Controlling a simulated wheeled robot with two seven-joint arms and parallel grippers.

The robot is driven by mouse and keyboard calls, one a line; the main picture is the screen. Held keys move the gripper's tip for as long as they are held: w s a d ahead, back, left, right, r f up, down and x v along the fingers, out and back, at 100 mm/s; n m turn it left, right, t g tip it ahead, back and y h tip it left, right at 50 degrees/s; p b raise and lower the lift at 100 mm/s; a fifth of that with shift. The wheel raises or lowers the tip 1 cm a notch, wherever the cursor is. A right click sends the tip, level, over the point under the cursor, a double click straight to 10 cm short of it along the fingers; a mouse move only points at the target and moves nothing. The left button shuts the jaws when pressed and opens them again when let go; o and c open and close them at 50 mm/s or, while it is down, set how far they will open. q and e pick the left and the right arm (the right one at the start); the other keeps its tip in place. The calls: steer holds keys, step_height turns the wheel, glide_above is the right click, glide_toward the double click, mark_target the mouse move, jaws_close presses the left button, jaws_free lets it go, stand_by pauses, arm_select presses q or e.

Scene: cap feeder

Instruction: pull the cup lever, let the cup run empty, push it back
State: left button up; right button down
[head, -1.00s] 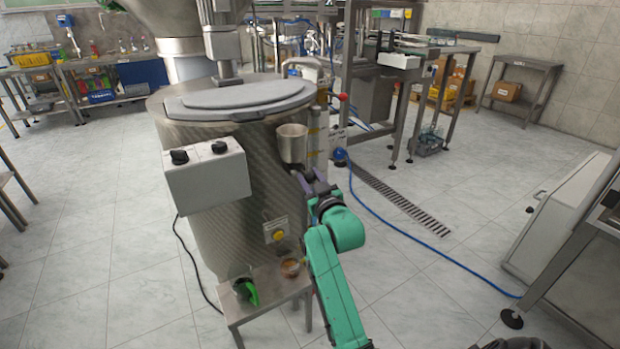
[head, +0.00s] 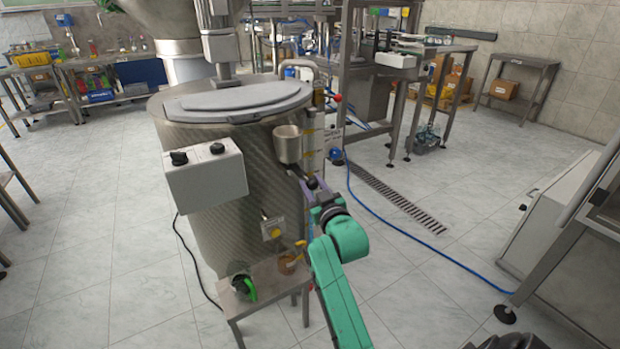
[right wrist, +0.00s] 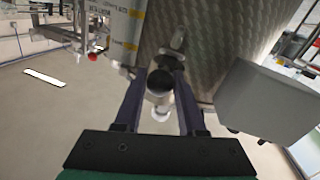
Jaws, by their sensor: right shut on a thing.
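The metal cup (head: 287,147) sits on the right front side of the big steel tank (head: 220,220). In the head view my right gripper (head: 311,184) is just below and right of the cup. In the right wrist view its two dark fingers (right wrist: 160,88) are closed around a lever with a black round knob (right wrist: 160,80). The cup's inside is too small to read. My left gripper is not in view.
A white control box (head: 205,183) with black knobs sticks out from the tank's front. The low metal stand (head: 262,285) also holds a green-handled item (head: 243,284). A blue hose (head: 420,255) lies on the floor to the right. The floor there is mostly open.

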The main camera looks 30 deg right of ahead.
steer(key=c, duration=0.7)
jaws_free()
steer(key=shift+c, duration=0.2)
steer(key=shift+o, duration=1.1)
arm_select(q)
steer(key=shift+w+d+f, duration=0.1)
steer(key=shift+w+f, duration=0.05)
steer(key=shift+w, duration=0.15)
arm_select(e)
steer(key=v, duration=1.4)
steer(key=shift+s, duration=0.2)
steer(key=shift+f, duration=0.1)
stand_by(1.0)
